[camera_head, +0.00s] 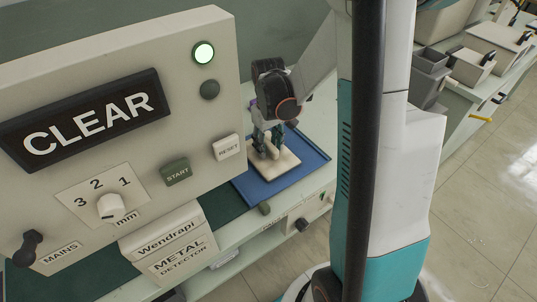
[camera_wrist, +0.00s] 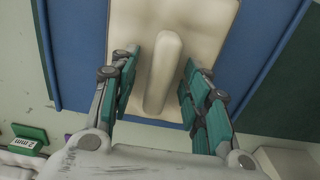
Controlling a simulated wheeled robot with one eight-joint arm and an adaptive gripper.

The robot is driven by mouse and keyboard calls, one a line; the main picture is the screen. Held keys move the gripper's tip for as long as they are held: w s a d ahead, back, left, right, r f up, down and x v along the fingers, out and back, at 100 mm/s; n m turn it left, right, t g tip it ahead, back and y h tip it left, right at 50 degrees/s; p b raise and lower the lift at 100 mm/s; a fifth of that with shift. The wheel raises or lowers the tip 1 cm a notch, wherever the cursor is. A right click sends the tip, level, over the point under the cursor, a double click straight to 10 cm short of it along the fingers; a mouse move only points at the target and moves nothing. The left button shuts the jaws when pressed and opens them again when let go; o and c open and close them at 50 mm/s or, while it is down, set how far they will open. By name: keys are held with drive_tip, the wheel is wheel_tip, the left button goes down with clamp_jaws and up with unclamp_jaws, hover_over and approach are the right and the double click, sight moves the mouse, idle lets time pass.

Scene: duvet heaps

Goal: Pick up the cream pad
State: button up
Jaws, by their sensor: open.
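The cream pad (camera_wrist: 203,32) is a flat, pale square with a raised rounded ridge (camera_wrist: 162,75) along its middle. It lies on a blue tray (camera_wrist: 262,40). In the head view the pad (camera_head: 285,163) rests on the blue tray (camera_head: 308,160) beside the metal detector. My gripper (camera_wrist: 160,88) is open, with its green-padded fingers on either side of the ridge and a gap showing on both sides. In the head view my gripper (camera_head: 268,140) points down over the pad. I cannot tell whether the fingertips touch the pad's surface.
A large metal detector panel (camera_head: 150,80) reading CLEAR, with a lit green lamp (camera_head: 203,52), stands close to the left of the gripper. A green block (camera_wrist: 30,132) lies near the tray in the wrist view. Grey and cream boxes (camera_head: 471,66) stand at the far right.

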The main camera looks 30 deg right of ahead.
clamp_jaws()
